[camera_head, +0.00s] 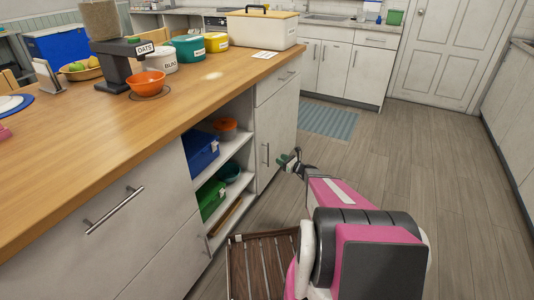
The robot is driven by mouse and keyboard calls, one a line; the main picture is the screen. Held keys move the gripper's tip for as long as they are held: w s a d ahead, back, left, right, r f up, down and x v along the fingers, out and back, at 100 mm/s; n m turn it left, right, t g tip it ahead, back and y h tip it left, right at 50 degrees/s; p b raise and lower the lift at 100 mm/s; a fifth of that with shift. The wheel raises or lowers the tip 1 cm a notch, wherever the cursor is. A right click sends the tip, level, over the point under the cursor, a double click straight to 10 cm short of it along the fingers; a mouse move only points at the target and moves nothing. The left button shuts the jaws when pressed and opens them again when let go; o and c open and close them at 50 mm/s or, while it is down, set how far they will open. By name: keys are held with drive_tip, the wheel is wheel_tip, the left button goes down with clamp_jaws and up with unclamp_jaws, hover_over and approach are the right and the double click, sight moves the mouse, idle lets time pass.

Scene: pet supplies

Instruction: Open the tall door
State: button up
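A white cabinet door (277,132) with an upright metal handle (265,153) is in the island's far end, right of the open shelves and below a drawer. It looks shut. A tall white panelled room door (440,48) at the back right also looks shut, with a knob at its upper left. My gripper (289,156) is in front of the lower part of the cabinet door, close to the right of its handle in the picture. Its small dark fingers look apart, with nothing seen between them. I cannot tell whether it touches the door.
Open shelves hold a blue bin (201,150) and a green bin (211,198). A slatted brown wooden item (264,266) is low beside my arm. The wooden counter (120,125) lies left. Floor (450,180) is clear on the right, with a blue mat (328,121) beyond.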

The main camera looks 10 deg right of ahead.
sight(268, 153)
drive_tip(key=x, duration=0.9)
drive_tip(key=shift+w+a, duration=0.25)
drive_tip(key=shift+c, duration=0.3)
drive_tip(key=shift+d, duration=0.1)
clamp_jaws()
